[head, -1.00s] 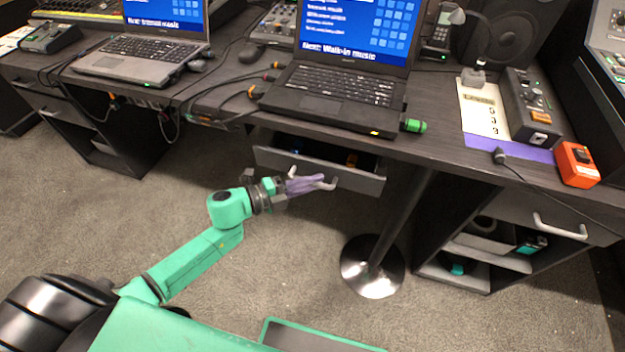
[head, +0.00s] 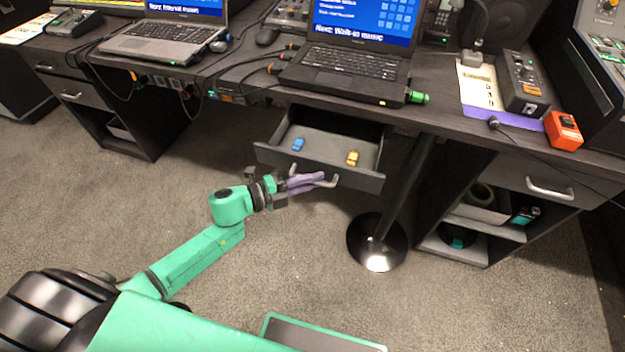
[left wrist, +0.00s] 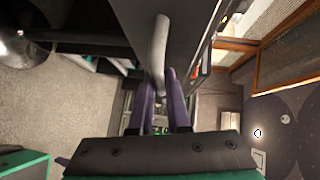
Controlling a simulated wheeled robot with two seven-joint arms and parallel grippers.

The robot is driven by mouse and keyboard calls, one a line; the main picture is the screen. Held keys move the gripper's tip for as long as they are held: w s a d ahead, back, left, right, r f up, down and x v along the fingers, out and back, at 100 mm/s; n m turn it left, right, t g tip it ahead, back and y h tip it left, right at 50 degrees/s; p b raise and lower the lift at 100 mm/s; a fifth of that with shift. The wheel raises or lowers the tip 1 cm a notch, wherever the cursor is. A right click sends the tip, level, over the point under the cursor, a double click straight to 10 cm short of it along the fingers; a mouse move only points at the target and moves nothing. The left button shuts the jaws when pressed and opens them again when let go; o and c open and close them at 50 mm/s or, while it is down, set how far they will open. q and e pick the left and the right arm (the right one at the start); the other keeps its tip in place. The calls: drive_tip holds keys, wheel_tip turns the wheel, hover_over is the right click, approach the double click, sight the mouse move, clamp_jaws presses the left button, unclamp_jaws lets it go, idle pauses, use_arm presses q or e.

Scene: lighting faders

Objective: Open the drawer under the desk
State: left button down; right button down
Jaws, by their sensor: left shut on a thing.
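The drawer (head: 365,179) under the desk (head: 420,125) is pulled partly out, and its grey inside shows. A blue item (head: 298,144) and an orange-yellow item (head: 352,158) lie in it. My left gripper (head: 310,181) is at the drawer front, its purple fingers shut on the pale bar handle (head: 331,182). In the left wrist view the handle (left wrist: 159,50) runs down between the two fingers (left wrist: 161,95). My right gripper is not in view.
A black laptop (head: 345,70) with a green USB stick stands on the desk above the drawer. A pole with a round metal base (head: 376,245) stands right of the drawer. A cabinet with another handle (head: 550,190) is farther right.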

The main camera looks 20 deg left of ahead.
use_arm(q)
drive_tip(key=c, duration=0.9)
unclamp_jaws()
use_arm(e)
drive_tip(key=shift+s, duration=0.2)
use_arm(q)
drive_tip(key=shift+a, duration=0.1)
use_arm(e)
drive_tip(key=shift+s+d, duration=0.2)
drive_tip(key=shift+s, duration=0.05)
use_arm(q)
drive_tip(key=p+v, duration=0.1)
drive_tip(key=v, duration=1.3)
drive_tip(key=shift+s+a+r, duration=0.1)
drive_tip(key=shift+s+a, duration=0.05)
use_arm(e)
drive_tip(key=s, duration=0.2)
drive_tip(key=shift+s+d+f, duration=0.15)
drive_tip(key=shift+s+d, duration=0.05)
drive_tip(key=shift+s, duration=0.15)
